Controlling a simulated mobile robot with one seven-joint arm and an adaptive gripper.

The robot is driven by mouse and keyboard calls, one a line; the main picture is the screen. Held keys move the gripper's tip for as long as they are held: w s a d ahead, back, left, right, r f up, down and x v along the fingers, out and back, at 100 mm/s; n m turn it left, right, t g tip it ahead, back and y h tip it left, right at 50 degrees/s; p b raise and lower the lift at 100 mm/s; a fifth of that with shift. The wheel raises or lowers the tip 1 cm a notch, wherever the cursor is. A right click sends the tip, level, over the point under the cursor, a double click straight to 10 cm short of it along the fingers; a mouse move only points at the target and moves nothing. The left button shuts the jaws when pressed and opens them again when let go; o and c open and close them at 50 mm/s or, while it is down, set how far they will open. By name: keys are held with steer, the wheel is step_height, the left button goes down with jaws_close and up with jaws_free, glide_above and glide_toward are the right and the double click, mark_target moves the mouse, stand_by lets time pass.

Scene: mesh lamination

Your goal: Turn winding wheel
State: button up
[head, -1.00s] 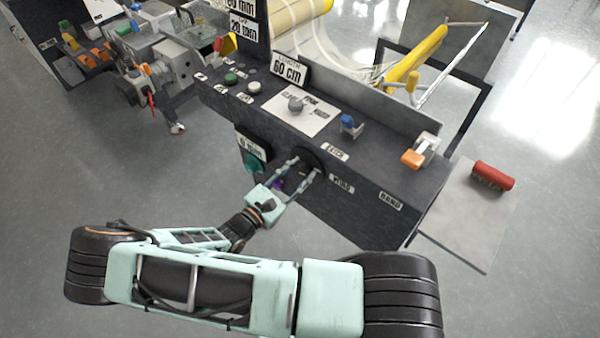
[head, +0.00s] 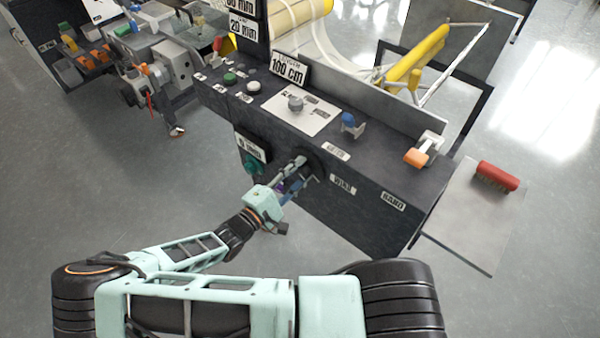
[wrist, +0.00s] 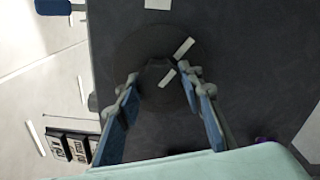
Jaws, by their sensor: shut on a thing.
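The winding wheel (head: 317,157) is a black disc on the dark front face of the console, by the WIND label (head: 342,184). In the wrist view the wheel (wrist: 140,42) shows face-on, with a raised dark hub in its middle and white marks on the hub and disc. My gripper (head: 301,169) reaches it from the front. In the wrist view my gripper (wrist: 160,82) has its blue-padded fingers either side of the hub, shut on it.
Console top carries green and white buttons (head: 230,78), a grey knob (head: 295,104), a blue switch (head: 350,123) and an orange-ended lever (head: 418,156). A green knob (head: 250,162) sits left of the wheel. A red brush (head: 497,176) lies on a side plate (head: 470,222). Floor in front is clear.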

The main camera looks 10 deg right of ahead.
steer(key=m+b, duration=0.1)
steer(key=m, duration=0.4)
steer(key=shift+m, duration=0.3)
steer(key=m+b, duration=0.1)
steer(key=m, duration=0.4)
steer(key=shift+m, duration=0.3)
steer(key=shift+b, duration=0.3)
steer(key=o, duration=1.2)
steer(key=v, duration=1.2)
